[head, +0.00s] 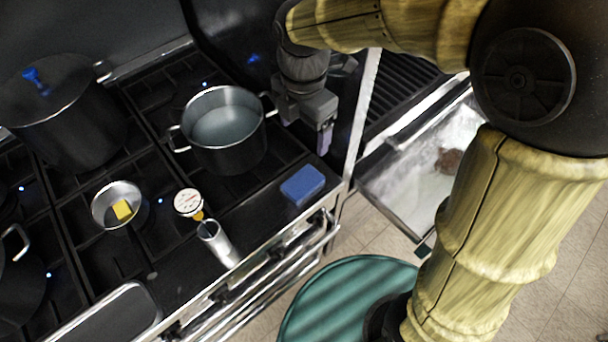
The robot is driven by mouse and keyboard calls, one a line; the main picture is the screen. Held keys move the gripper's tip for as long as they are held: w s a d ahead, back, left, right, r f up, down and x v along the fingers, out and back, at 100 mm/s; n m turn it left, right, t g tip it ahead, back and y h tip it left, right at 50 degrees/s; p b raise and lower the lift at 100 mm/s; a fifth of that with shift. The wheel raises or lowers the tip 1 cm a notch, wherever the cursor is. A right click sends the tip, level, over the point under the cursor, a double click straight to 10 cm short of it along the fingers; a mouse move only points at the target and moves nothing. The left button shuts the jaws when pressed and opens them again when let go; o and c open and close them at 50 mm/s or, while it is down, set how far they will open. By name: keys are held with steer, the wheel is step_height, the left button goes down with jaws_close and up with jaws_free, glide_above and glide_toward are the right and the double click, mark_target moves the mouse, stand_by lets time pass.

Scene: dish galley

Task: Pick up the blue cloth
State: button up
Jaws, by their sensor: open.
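The blue cloth (303,186) looks like a small folded blue pad. It lies flat on the dark front right corner of the stove (250,208), close to the metal front edge. My gripper (318,138) hangs with its fingers downward, above and slightly to the right of the cloth in the picture, apart from it. It is open and nothing shows between its fingers. The far finger is partly hidden, and the height above the cloth is hard to judge.
A pot with liquid (222,122) stands left of my gripper. A tall lidded pot (68,118), a small pan with a yellow piece (104,210), a round white-topped item (188,202) and a metal cylinder (218,245) stand further left. An open fryer-like basin (410,185) is at right.

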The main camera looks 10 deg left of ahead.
steer(key=shift+f, duration=0.1)
stand_by(0.3)
glide_above(303, 181)
step_height(303, 181, down, 12)
steer(key=shift+w+d+f, duration=0.1)
steer(key=shift+w, duration=0.05)
stand_by(0.4)
steer(key=f, duration=0.5)
steer(key=shift+s+p, duration=0.25)
steer(key=shift+p, duration=0.1)
steer(key=shift+c, duration=0.4)
steer(key=c, duration=1)
